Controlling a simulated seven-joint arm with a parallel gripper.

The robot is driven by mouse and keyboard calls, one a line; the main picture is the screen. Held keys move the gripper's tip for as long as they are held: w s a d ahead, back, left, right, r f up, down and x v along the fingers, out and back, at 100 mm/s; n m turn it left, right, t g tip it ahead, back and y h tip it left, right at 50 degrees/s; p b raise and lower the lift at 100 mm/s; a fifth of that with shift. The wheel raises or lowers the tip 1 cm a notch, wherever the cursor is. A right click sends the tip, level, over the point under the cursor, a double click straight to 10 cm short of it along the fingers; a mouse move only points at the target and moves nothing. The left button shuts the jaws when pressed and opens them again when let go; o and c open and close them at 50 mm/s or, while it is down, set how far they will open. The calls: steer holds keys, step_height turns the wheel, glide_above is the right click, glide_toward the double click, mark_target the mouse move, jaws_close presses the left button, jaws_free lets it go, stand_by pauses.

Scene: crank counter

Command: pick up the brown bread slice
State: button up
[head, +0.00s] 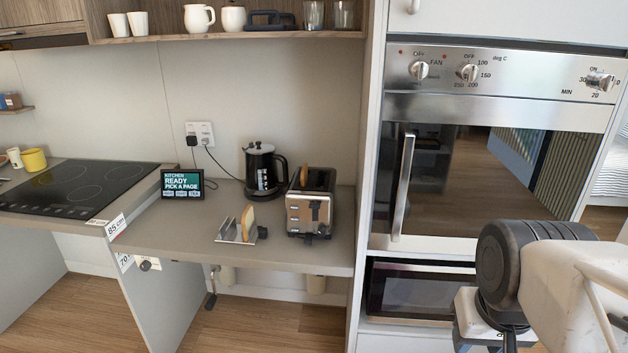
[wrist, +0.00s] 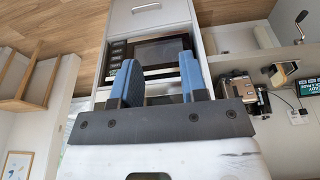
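A brown, slice-like piece (head: 304,176) sticks up from the top slot of the silver toaster (head: 298,214) in the head view. It is small, and I cannot tell for certain that it is the brown bread slice. A paler tan slice (head: 248,217) stands upright in a small metal rack (head: 230,236) left of the toaster. In the wrist view, the toaster (wrist: 236,92) and the rack area are at the right. My gripper (wrist: 160,82) has its two blue fingers apart with nothing between them. It is well away from the counter, in front of the oven column.
A black kettle (head: 263,172) stands behind the toaster, and a small screen (head: 182,184) is at the back left. A tall oven cabinet (head: 378,150) borders the counter's right end. A crank handle (head: 211,290) hangs below the front edge.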

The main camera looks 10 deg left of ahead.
stand_by(0.3)
steer(key=g, duration=0.2)
glide_toward(304, 168)
step_height(304, 168, down, 2)
steer(key=shift+w+d+f+g, duration=0.15)
steer(key=shift+w+f+g, duration=0.15)
steer(key=shift+w+f, duration=0.15)
steer(key=shift+f, duration=1.3)
